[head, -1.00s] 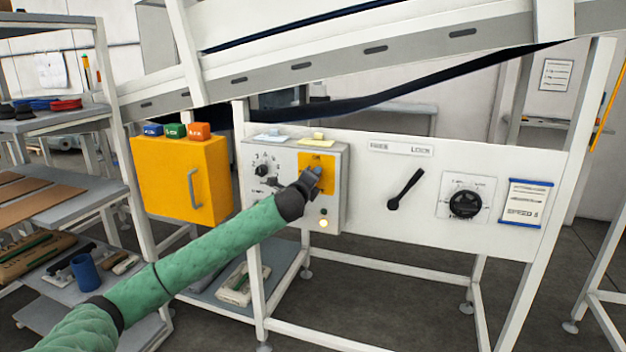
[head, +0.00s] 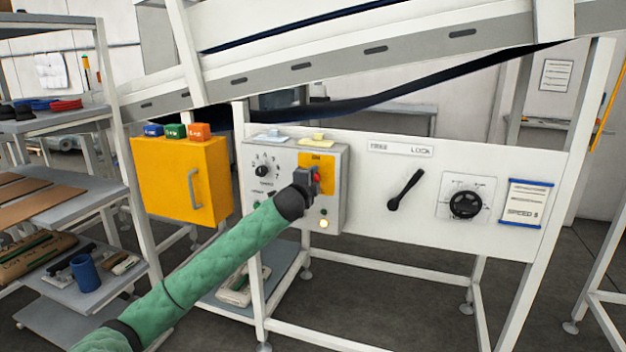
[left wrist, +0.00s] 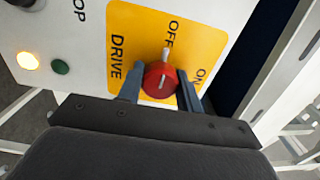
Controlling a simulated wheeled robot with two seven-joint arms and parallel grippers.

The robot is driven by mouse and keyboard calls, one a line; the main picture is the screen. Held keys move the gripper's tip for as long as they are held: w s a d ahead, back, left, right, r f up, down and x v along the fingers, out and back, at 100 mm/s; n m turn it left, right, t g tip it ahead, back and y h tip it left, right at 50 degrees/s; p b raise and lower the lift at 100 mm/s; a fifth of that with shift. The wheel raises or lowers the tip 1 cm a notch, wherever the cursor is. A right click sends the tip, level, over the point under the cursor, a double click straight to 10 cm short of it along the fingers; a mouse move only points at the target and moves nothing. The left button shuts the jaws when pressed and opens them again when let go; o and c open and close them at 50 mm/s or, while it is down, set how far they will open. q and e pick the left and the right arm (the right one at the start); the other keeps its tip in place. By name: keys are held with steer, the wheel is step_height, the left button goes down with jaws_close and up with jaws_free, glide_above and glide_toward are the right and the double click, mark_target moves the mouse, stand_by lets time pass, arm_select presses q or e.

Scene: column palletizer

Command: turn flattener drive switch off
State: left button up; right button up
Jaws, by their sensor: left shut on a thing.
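The flattener drive switch is a red round knob (left wrist: 160,82) with a pale pointer, on a yellow plate (left wrist: 122,35) lettered DRIVE, OFF and ON. In the left wrist view its pointer is turned toward the OFF lettering. My left gripper (left wrist: 160,94) is shut on the red knob, one finger on each side. In the head view my left gripper (head: 311,177) is at the yellow plate (head: 327,160) on the grey control box (head: 336,200); a bit of the red knob shows there, the rest is hidden. My right gripper is not in view.
A lit lamp (head: 324,224) and a green button (left wrist: 61,67) are below the plate. A selector dial (head: 263,170) is left of it. A black lever (head: 404,190) and black dial (head: 465,204) are farther right. A yellow cabinet (head: 165,180) stands left.

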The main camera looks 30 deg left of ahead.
arm_select(q)
steer(key=shift+f, duration=0.1)
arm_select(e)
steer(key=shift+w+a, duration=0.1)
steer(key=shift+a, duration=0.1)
arm_select(q)
steer(key=o, duration=0.9)
steer(key=shift+a, duration=0.1)
steer(key=shift+o, duration=0.4)
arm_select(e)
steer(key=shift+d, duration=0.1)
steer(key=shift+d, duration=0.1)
arm_select(q)
steer(key=shift+s, duration=0.15)
steer(key=b+v, duration=0.2)
steer(key=v, duration=0.5)
steer(key=shift+s, duration=0.3)
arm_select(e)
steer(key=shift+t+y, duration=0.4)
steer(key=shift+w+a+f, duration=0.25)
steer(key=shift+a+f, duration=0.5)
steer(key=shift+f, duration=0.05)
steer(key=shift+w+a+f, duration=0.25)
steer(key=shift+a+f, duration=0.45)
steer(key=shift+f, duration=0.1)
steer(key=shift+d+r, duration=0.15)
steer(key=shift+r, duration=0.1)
